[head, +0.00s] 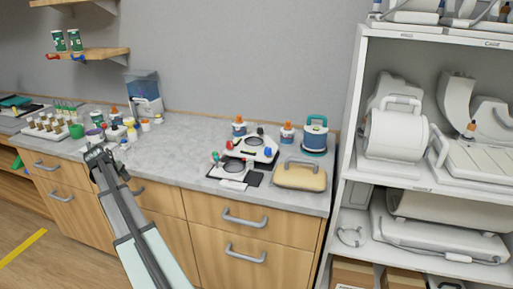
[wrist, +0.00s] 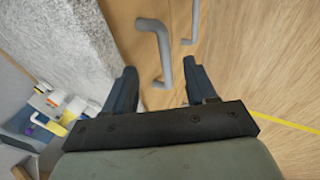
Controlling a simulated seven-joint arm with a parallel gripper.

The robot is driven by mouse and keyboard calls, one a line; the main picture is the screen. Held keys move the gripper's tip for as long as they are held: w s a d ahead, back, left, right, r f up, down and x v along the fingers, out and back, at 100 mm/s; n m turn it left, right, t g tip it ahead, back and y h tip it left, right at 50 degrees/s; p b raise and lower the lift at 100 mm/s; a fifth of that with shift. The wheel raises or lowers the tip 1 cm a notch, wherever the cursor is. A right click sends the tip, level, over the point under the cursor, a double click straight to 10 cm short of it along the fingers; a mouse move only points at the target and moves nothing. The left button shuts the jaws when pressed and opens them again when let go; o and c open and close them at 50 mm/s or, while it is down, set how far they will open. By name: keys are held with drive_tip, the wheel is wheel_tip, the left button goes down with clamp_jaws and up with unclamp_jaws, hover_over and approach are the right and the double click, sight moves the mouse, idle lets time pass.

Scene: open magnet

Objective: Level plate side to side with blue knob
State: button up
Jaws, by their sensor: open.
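The plate's tilt is too small to tell. My gripper (head: 97,151) is well left of the device, near the counter's front edge. In the wrist view my gripper (wrist: 160,68) has its two fingers apart with nothing between them. The device and knobs are not visible in that view.
Orange-capped bottles (head: 287,132) and a teal-handled container (head: 315,137) stand behind. Several small bottles (head: 115,132) crowd near my gripper. The counter (head: 180,165) between is clear. A white shelf (head: 352,130) rises at right.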

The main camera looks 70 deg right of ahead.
drive_tip(key=shift+m+g+y, duration=0.3)
drive_tip(key=shift+m+y, duration=0.2)
drive_tip(key=s+d+r, duration=0.3)
drive_tip(key=s+d, duration=0.1)
drive_tip(key=d, duration=0.1)
drive_tip(key=s+d+r, duration=0.3)
drive_tip(key=d, duration=0.1)
drive_tip(key=s+d+r, duration=0.2)
drive_tip(key=s+d, duration=0.2)
drive_tip(key=d, duration=0.1)
drive_tip(key=shift+s+d+r, duration=0.35)
drive_tip(key=shift+r, duration=0.05)
drive_tip(key=s+d+r+y, duration=0.25)
drive_tip(key=s+d, duration=0.45)
drive_tip(key=s, duration=0.6)
drive_tip(key=t+y, duration=0.2)
drive_tip(key=t, duration=0.1)
approach(269, 148)
drive_tip(key=shift+m, duration=0.4)
drive_tip(key=x, duration=0.9)
clamp_jaws()
